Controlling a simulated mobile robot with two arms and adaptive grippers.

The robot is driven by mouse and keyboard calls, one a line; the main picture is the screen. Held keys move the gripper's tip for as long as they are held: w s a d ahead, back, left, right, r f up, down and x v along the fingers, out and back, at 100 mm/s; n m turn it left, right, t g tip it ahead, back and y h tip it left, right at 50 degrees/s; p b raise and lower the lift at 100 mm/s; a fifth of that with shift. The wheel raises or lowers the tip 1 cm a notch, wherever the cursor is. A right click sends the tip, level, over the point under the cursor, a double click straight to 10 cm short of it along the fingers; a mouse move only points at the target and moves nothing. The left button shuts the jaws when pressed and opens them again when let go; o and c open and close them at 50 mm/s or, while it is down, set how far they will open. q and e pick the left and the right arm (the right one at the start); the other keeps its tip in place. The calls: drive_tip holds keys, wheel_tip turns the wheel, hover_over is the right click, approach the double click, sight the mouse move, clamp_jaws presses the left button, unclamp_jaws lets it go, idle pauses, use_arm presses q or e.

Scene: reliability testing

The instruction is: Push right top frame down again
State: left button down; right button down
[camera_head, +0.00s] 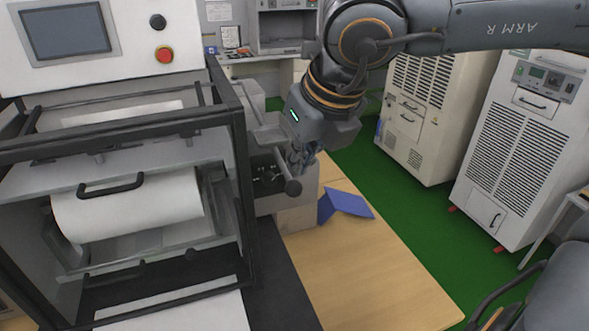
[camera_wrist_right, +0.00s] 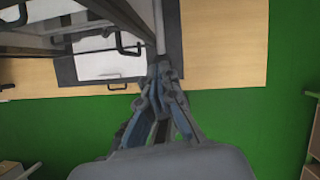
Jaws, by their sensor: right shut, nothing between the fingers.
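The machine at the left has a black open frame; its top right bar (camera_head: 222,90) slopes back along the right side, and its front top bar (camera_head: 110,133) runs across the front. My right gripper (camera_head: 296,168) is shut and empty. It points down to the right of the black frame, apart from its right post, close to a grey bar with a round end (camera_head: 293,187). I cannot tell whether it touches that bar. In the right wrist view the shut fingertips (camera_wrist_right: 162,70) appear close to the dark frame corner in the picture. My left gripper is not in view.
A white roll (camera_head: 125,212) sits inside the machine, below a black handle (camera_head: 110,187). A blue folded piece (camera_head: 345,204) lies on the wooden table (camera_head: 360,275), whose front part is clear. White cabinets (camera_head: 525,130) stand on the green floor (camera_head: 420,220).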

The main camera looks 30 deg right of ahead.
drive_tip(key=s, duration=0.1)
drive_tip(key=s+r+b, duration=0.1)
drive_tip(key=s, duration=0.1)
drive_tip(key=shift+a+r, duration=0.1)
drive_tip(key=shift+r, duration=0.1)
drive_tip(key=shift+r, duration=0.1)
drive_tip(key=v, duration=1.2)
idle(0.4)
